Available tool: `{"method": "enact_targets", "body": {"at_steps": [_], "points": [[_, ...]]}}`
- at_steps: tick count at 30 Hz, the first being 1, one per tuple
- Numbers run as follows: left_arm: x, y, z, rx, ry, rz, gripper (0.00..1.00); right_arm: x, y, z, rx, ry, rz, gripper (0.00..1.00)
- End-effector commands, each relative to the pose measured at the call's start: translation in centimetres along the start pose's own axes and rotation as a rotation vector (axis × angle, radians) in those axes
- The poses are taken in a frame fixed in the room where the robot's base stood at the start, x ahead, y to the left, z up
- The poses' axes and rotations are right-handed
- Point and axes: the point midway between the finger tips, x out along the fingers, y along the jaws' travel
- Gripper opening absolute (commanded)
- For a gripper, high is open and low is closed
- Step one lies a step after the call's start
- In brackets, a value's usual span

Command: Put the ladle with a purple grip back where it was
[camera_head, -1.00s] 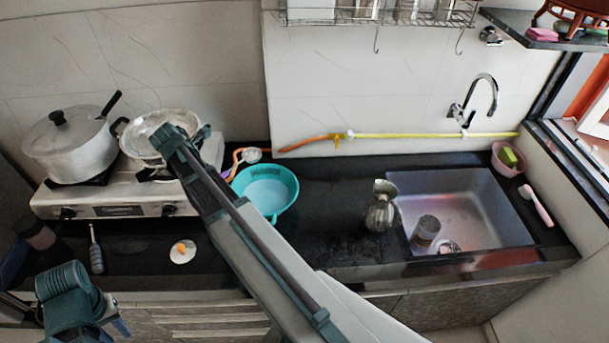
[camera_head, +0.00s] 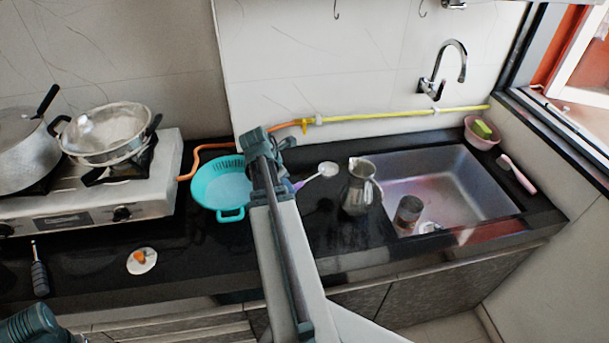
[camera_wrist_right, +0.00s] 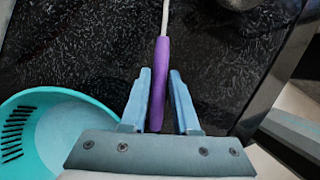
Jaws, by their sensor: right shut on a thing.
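The ladle with a purple grip shows in the head view with its round metal bowl (camera_head: 328,169) pointing right, between the teal basin and the metal jug. Its purple grip (camera_wrist_right: 161,85) runs between the fingers of my right gripper (camera_wrist_right: 160,76), which is shut on it. The ladle's bowl is outside the wrist view. In the head view my right arm (camera_head: 268,165) covers the end of the grip. I cannot tell whether the ladle touches the counter. A part of my left arm (camera_head: 35,328) shows at the lower left; its fingers are hidden.
A teal basin (camera_head: 203,182) stands left of my right gripper. A metal jug (camera_head: 357,190) stands right of the ladle, beside the sink (camera_head: 455,180). The stove (camera_head: 150,190) with a pot and pan is at left. Black counter (camera_head: 330,225) is bare in front of the ladle.

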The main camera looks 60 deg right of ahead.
Motion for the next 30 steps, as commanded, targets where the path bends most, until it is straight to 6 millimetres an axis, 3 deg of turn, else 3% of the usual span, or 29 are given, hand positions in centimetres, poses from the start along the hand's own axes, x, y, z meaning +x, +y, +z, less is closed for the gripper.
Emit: {"method": "enact_targets", "body": {"at_steps": [7,11,24,30], "points": [[0.8,0.1,-0.1,0.000,0.000,0.000,0.34,1.0,-0.5,0.2,0.008,-0.001,-0.003,0.00],[0.9,0.1,-0.1,0.000,0.000,0.000,0.34,1.2,0.2,0.6,0.009,-0.001,-0.003,0.00],[1.9,0.2,-0.1,0.000,0.000,0.000,0.34,4.2,9.0,5.5,0.009,-0.001,-0.003,0.00],[2.1,0.2,-0.1,0.000,0.000,0.000,0.34,5.0,11.4,6.9,0.009,-0.001,-0.003,0.00]]}}
